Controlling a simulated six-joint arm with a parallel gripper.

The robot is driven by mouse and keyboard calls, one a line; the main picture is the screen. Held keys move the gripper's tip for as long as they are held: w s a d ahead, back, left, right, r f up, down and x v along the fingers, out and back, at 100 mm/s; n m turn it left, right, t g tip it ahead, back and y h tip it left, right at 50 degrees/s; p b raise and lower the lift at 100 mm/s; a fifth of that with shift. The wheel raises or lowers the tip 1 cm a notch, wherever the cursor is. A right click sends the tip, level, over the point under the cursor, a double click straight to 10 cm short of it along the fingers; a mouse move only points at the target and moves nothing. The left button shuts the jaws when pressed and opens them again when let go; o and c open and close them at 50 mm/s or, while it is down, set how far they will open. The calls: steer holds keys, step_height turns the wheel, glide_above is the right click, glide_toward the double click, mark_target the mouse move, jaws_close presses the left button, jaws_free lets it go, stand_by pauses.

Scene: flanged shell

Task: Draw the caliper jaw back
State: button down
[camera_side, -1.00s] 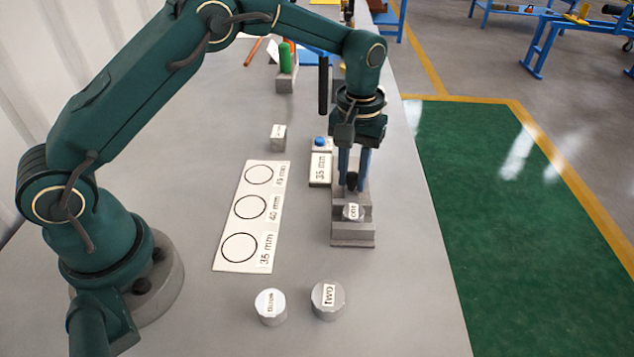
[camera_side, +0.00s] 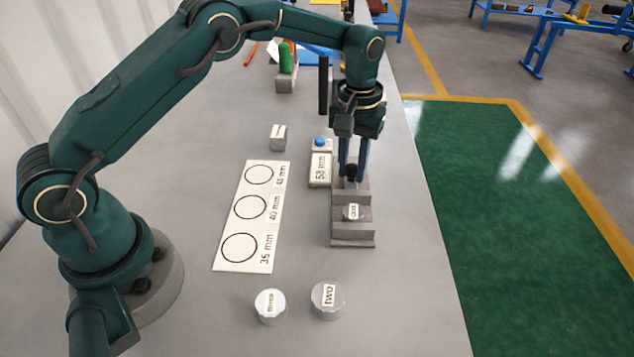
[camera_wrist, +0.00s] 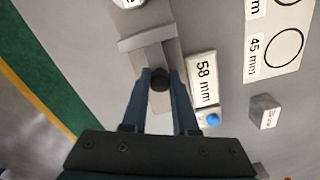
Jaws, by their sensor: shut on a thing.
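The grey caliper (camera_side: 353,241) stands near the table's right edge. Its sliding jaw (camera_wrist: 146,40) shows in the wrist view as a grey crossbar with a black knob (camera_wrist: 159,81). My gripper (camera_side: 352,174) is shut on the knob from above; in the wrist view its blue fingers (camera_wrist: 160,83) stand on either side of it. A metal cylinder labelled "one" (camera_side: 353,212) sits on the caliper in front of the jaw, and is only partly seen in the wrist view. The readout (camera_side: 320,172) with a blue button (camera_side: 320,141) reads 58 mm.
A white board (camera_side: 226,255) with three circles, marked 35, 40 and 45 mm, lies left of the caliper. Cylinders "three" (camera_side: 270,307) and "two" (camera_side: 327,300) stand in front. A small labelled block (camera_side: 278,138) is behind the board. The circles are empty.

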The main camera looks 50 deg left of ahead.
mark_target(352, 163)
steer(key=shift+w+a, duration=0.3)
steer(key=c, duration=0.7)
jaws_free()
steer(key=shift+r, duration=0.1)
steer(key=shift+r, duration=2.5)
